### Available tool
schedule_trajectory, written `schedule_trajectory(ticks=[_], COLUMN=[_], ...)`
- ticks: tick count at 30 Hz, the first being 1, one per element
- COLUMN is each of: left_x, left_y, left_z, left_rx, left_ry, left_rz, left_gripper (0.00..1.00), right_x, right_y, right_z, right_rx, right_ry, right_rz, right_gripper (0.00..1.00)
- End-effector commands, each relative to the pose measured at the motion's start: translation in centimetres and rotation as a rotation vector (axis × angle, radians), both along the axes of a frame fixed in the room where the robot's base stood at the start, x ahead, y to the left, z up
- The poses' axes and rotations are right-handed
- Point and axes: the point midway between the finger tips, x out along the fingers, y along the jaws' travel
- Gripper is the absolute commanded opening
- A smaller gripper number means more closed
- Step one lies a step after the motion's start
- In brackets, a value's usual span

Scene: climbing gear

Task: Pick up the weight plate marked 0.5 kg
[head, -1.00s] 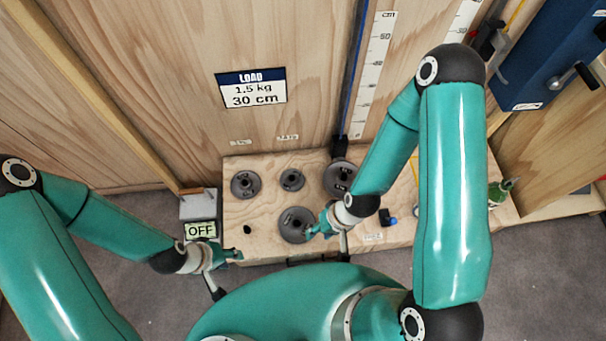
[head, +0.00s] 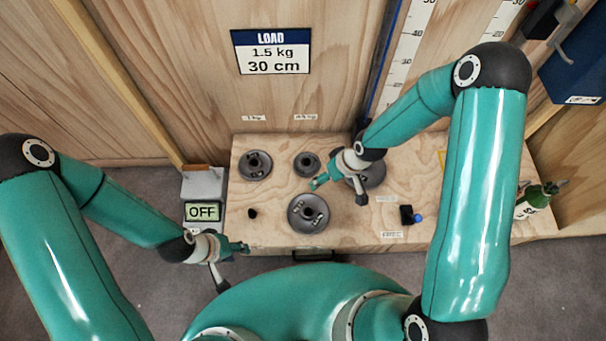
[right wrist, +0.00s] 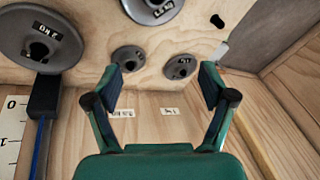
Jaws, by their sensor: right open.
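Several dark grey round weight plates lie on a wooden bench (head: 400,222). The smallest plate (head: 306,164) is at the back middle, in line with a wall label that seems to read 0.5 kg; its own marking is too small to read. It also shows in the right wrist view (right wrist: 128,62), beside the left finger. My right gripper (head: 340,190) is open and empty above the bench, just right of and nearer than that plate. In the right wrist view its fingers (right wrist: 160,75) are spread. My left gripper (head: 232,266) is open and empty at the bench's front left edge.
Other plates lie at back left (head: 255,166), front middle (head: 309,214) and right (head: 372,175), the last partly behind my right gripper. A grey box with an OFF display (head: 202,211) stands left. The wooden wall closes the back.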

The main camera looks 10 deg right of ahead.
Motion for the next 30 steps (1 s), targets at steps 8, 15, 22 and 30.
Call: schedule_trajectory(ticks=[8,15,22,30], left_x=[0.0,0.0,0.0,0.0], left_y=[0.0,0.0,0.0,0.0], left_z=[-11.8,-15.6,-16.4,-17.9], left_rx=[0.0,0.0,0.0,0.0], left_ry=[0.0,-0.001,-0.001,-0.001], left_rz=[0.0,0.0,0.0,0.0], left_gripper=[0.4,0.4,0.4,0.4], right_x=[9.4,13.0,14.0,15.4], right_y=[-1.9,-3.1,-2.9,-1.3], right_z=[-5.5,-5.3,-6.5,-11.8], right_rx=[-0.081,-0.137,-0.147,-0.146], right_ry=[-0.185,-0.262,-0.273,-0.271], right_rz=[0.323,0.475,0.508,0.508], right_gripper=[0.82,0.82,0.82,0.82])
